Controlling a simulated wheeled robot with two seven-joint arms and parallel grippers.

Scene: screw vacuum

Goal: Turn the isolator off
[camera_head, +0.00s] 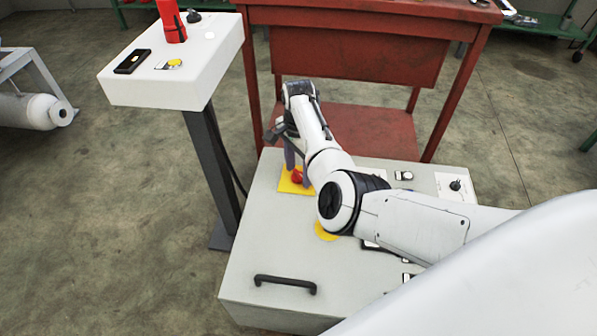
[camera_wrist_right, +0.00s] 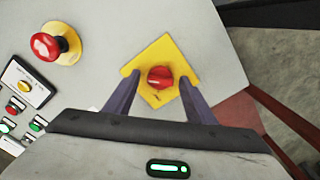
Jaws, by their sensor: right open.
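The isolator, a red rotary knob (camera_head: 297,175) on a yellow square plate, sits near the far left corner of the grey cabinet top. In the right wrist view the knob (camera_wrist_right: 159,76) lies between the two purple-grey fingers of my right gripper (camera_wrist_right: 160,82). The right gripper (camera_head: 297,170) is open, with one finger on each side of the knob. A gap shows between each fingertip and the knob. The fingertips overlap the yellow plate (camera_wrist_right: 163,48) in that view; I cannot tell whether they touch it. My left gripper is not in view.
A red mushroom button (camera_wrist_right: 48,45) on a yellow base stands beside the isolator. The grey cabinet (camera_head: 245,270) has a black handle (camera_head: 285,284) at its near left. A white pedestal box (camera_head: 150,90) stands left, and a red bench (camera_head: 345,55) stands behind.

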